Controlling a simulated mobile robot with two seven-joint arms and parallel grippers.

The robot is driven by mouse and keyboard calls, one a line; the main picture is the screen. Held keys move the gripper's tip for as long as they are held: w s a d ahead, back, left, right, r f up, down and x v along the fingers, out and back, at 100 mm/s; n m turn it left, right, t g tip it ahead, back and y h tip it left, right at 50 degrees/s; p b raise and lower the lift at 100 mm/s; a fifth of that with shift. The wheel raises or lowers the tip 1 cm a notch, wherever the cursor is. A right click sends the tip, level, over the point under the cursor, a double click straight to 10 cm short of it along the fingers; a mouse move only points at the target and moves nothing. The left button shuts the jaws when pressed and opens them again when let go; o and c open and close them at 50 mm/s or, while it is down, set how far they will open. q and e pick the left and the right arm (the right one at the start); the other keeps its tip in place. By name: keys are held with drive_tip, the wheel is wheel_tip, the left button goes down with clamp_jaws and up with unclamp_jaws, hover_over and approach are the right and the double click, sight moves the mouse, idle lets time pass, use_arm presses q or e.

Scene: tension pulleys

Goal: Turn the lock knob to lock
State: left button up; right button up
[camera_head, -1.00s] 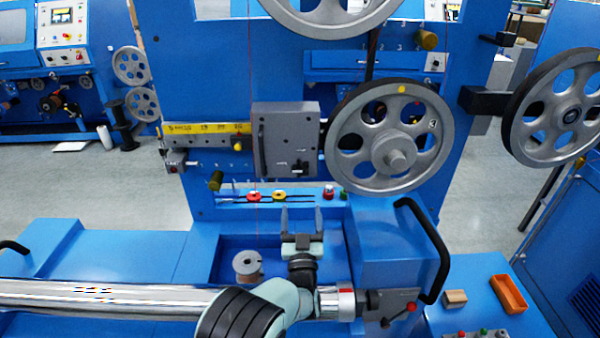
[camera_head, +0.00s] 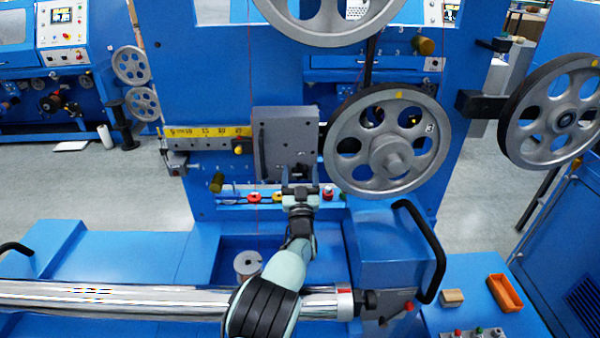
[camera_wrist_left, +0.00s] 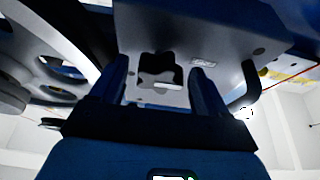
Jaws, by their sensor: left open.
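The grey lock box (camera_head: 274,135) is fixed to the blue upright panel, left of the large spoked pulley. Its dark lock knob (camera_head: 300,170) is low on the right of its face, mostly hidden by my gripper in the head view. My left gripper (camera_head: 300,173) is in front of the knob, pointing at the box, fingers open. In the left wrist view, the knob (camera_wrist_left: 157,78) shows as a dark and light shape between the two spread fingers (camera_wrist_left: 160,85) on the box face (camera_wrist_left: 225,45). I cannot tell whether the fingers touch it. My right gripper is out of view.
A large spoked pulley (camera_head: 352,150) stands close to the right of the box. A yellow scale (camera_head: 205,132) runs to its left. Red and yellow knobs (camera_head: 254,197) sit below. A spool (camera_head: 247,264) and silver bar (camera_head: 130,298) are nearer, with a black handle (camera_head: 434,250) at right.

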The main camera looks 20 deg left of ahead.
use_arm(q)
drive_tip(key=c, duration=1)
drive_tip(key=shift+o, duration=0.2)
